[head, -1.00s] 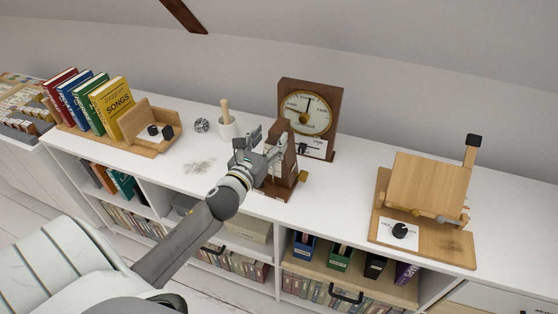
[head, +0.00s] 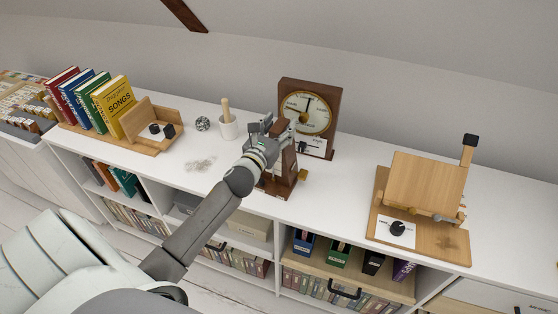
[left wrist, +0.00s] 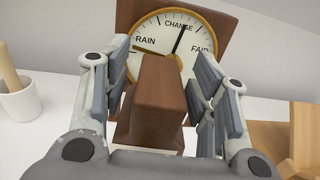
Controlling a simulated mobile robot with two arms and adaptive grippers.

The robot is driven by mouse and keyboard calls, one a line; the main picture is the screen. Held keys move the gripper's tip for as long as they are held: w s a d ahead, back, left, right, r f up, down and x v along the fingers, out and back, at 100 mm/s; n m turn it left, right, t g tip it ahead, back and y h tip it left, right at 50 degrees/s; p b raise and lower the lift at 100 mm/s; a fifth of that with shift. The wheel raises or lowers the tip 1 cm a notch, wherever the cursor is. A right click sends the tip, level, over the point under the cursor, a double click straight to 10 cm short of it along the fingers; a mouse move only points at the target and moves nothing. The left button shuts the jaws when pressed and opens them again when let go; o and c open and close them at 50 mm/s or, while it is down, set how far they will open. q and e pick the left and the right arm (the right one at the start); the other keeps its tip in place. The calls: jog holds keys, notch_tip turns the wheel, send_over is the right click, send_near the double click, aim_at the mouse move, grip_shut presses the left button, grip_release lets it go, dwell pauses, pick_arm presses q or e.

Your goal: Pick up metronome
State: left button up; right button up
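The metronome (head: 284,178) is a tall dark-brown wooden case that stands upright on the white shelf top, in front of the barometer. My left gripper (head: 278,128) is at its upper part and hides some of it in the head view. In the left wrist view the metronome's narrow top (left wrist: 160,92) sits between the two open fingers, one on each side. Small gaps seem to show beside the top, and I see no firm grip. My right gripper is not in view.
The barometer (head: 328,99) stands close behind the metronome. A white cup with a wooden pestle (head: 228,126) is to its left. Books (head: 113,97) stand at the left. A wooden stand (head: 424,185) is at the right, with clear shelf top between.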

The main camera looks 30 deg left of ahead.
pick_arm(q)
grip_shut()
jog(key=shift+w+r, duration=0.1)
jog(key=shift+r, duration=0.1)
dwell(0.3)
